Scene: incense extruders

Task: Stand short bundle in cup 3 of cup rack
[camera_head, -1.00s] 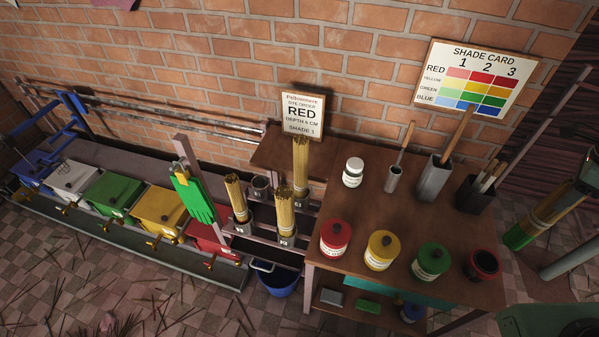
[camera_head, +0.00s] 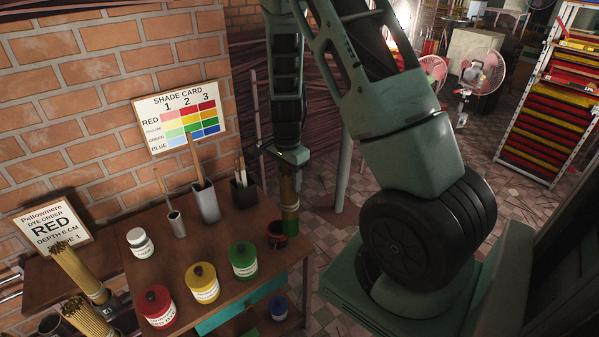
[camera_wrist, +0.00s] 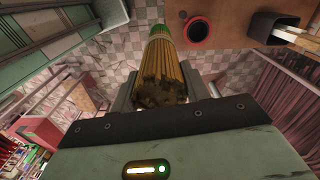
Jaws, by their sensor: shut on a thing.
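My gripper (camera_head: 288,156) is shut on a bundle of thin tan sticks (camera_head: 289,190) with a green lower end. The cup rack is mostly cut off at the lower left of the head view. Two tan bundles (camera_head: 80,272) (camera_head: 88,318) stand there beside an empty-looking dark cup (camera_head: 50,325). Cup numbers are not readable now.
The wooden table (camera_head: 180,260) carries red (camera_head: 159,307), yellow (camera_head: 203,284) and green (camera_head: 243,261) lidded jars, a white jar (camera_head: 140,243) and tool holders (camera_head: 206,202). A fan (camera_head: 483,75) stands far right.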

